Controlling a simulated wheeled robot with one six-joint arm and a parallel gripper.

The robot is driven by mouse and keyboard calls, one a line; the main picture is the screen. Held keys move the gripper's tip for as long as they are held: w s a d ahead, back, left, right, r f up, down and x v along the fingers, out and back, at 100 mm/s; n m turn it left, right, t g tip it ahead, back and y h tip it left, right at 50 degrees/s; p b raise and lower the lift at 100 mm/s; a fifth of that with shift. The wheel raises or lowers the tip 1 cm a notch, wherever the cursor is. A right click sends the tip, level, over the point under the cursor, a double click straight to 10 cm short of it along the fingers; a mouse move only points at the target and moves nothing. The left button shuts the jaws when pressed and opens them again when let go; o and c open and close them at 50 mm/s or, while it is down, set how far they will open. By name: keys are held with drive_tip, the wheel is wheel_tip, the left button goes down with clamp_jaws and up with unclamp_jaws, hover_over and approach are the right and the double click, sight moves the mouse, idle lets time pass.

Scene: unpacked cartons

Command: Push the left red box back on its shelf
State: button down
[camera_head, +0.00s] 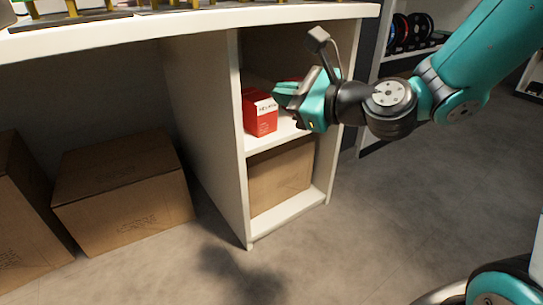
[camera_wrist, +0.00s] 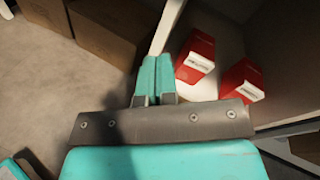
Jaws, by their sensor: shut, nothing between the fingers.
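The left red box (camera_head: 260,117), with a white label, stands upright on the upper shelf board near its front in the head view. In the wrist view the left red box (camera_wrist: 196,58) is just right of my fingertips, apart from them as far as I can tell. A second red box (camera_wrist: 241,82) stands farther right; in the head view my gripper hides most of it. My gripper (camera_head: 281,93) is teal and shut, with nothing in it, in front of the shelf opening. In the wrist view its fingers (camera_wrist: 157,62) lie side by side, together.
The white shelf unit has a left side panel (camera_head: 208,110) beside the left box and a right post (camera_head: 336,160). A carton (camera_head: 281,178) fills the lower compartment. Cartons (camera_head: 122,192) stand under the counter at left. The floor (camera_head: 400,225) in front is clear.

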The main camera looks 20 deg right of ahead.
drive_tip(key=w+d+f+m+t+h+b, duration=0.25)
drive_tip(key=f+m+b, duration=0.2)
drive_tip(key=f, duration=0.25)
drive_tip(key=w+d+f+m+t+h+b, duration=0.1)
drive_tip(key=d+f+m+b, duration=0.3)
drive_tip(key=f+b, duration=0.2)
drive_tip(key=p, duration=1)
approach(266, 115)
drive_tip(key=shift+m, duration=0.35)
drive_tip(key=x, duration=0.6)
drive_tip(key=shift+w+a+r, duration=0.15)
drive_tip(key=shift+w+a, duration=0.05)
drive_tip(key=shift+w, duration=0.05)
drive_tip(key=shift+w+a+f+p, duration=0.2)
drive_tip(key=shift+w+p, duration=0.1)
drive_tip(key=shift+w, duration=0.15)
drive_tip(key=shift+w+d, duration=0.1)
